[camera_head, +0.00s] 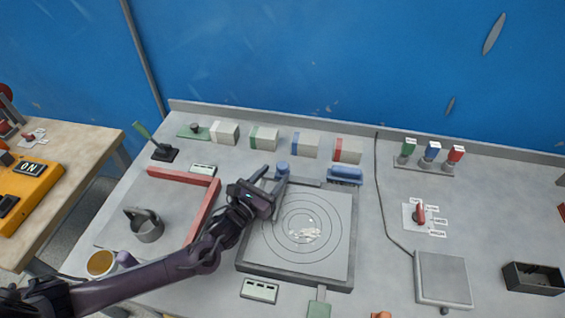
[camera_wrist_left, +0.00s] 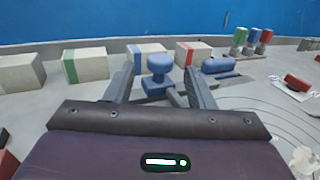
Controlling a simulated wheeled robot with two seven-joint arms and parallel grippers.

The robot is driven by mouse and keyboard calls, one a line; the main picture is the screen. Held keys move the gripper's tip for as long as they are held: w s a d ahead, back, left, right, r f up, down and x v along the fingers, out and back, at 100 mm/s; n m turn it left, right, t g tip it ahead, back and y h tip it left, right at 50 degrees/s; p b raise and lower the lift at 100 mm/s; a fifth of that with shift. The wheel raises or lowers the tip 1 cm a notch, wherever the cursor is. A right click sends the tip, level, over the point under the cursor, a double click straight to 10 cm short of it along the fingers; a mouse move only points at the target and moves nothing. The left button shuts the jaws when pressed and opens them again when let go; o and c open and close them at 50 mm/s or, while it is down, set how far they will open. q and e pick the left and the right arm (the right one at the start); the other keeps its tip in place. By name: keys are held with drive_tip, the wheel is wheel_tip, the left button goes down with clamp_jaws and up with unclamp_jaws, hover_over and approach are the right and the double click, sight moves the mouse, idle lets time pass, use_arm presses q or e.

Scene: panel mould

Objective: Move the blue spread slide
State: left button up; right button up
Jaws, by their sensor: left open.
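The blue spread slide (camera_head: 282,166) is a small blue knob on a blue block at the back edge of the square plate with rings (camera_head: 335,262). In the left wrist view the slide (camera_wrist_left: 158,68) stands upright between the two fingers, a little beyond them. My left gripper (camera_head: 271,180) is open and empty, reaching in over the plate's back left corner; its fingers also show in the left wrist view (camera_wrist_left: 161,80). I cannot tell whether a finger touches the slide. My right gripper is not in view.
Several white blocks with coloured bands (camera_head: 305,145) line the back. A blue brush-like piece (camera_head: 345,175) lies right of the slide. A red angled frame (camera_head: 203,215) and a metal cup (camera_head: 147,228) are at left. A cable runs down right of the plate.

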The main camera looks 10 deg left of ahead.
sight(279, 169)
use_arm(q)
drive_tip(key=x, duration=0.4)
drive_tip(key=shift+w+d, duration=0.1)
drive_tip(key=shift+w, duration=0.1)
drive_tip(key=shift+w+d+p, duration=0.15)
drive_tip(key=shift+w+p, duration=0.15)
drive_tip(key=shift+w, duration=0.1)
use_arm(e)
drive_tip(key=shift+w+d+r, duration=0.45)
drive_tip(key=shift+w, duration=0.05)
